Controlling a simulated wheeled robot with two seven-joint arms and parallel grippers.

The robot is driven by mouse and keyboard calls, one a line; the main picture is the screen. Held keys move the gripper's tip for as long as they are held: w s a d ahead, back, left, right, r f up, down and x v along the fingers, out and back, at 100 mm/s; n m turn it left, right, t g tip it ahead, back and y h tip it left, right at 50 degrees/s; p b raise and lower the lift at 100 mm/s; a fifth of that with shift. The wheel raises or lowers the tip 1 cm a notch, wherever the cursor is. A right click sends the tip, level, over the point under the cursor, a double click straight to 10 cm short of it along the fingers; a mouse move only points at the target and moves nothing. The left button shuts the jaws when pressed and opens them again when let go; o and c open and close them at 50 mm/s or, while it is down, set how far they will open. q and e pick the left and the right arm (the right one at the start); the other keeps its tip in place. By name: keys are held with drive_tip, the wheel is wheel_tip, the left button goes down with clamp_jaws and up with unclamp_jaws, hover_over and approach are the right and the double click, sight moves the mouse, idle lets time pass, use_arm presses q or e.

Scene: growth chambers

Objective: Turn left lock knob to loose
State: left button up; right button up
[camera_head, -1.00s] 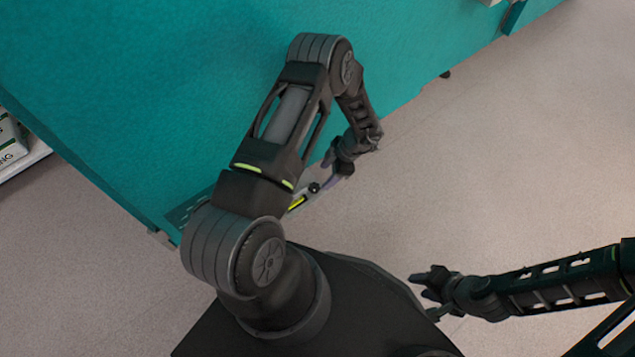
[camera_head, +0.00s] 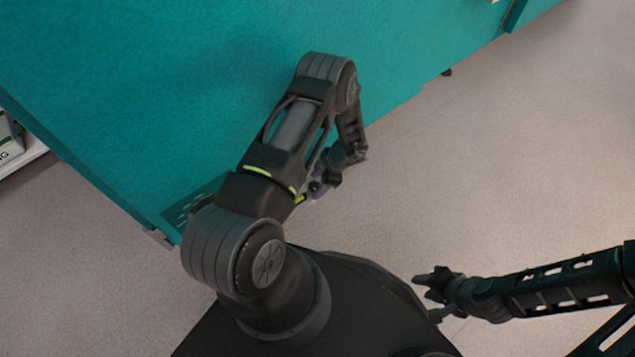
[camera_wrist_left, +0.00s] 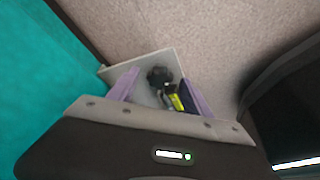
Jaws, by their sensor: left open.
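A small black knob (camera_wrist_left: 160,77) with a yellow-green strip (camera_wrist_left: 175,102) beside it sits on a light grey plate (camera_wrist_left: 143,68) in the left wrist view. My left gripper (camera_wrist_left: 158,90) is open, with its purple fingers to either side of the knob in that view; I cannot tell whether they touch it. In the head view my left gripper (camera_head: 322,188) is down beside the teal panel, close to the knob, and partly hidden by my arm. My right gripper (camera_head: 427,286) hangs empty at the lower right, its fingers apart. I cannot read the knob's lock position.
A large teal panel (camera_head: 180,90) fills the upper left, with a bracket (camera_head: 160,238) at its lower corner. A white shelf with boxes (camera_head: 10,140) stands at the far left. The pale floor (camera_head: 510,150) on the right is clear.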

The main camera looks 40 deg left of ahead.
use_arm(q)
drive_tip(key=shift+c, duration=0.5)
clamp_jaws()
drive_tip(key=shift+w+a+f+n+b, duration=0.1)
drive_tip(key=shift+f+n+b, duration=0.2)
drive_tip(key=shift+n+b, duration=0.75)
drive_tip(key=shift+r+n+g+h, duration=0.25)
drive_tip(key=shift+n+g+h, duration=0.05)
drive_tip(key=shift+n+g, duration=0.25)
drive_tip(key=shift+o, duration=0.5)
unclamp_jaws()
drive_tip(key=p+v, duration=0.2)
drive_tip(key=v, duration=0.6)
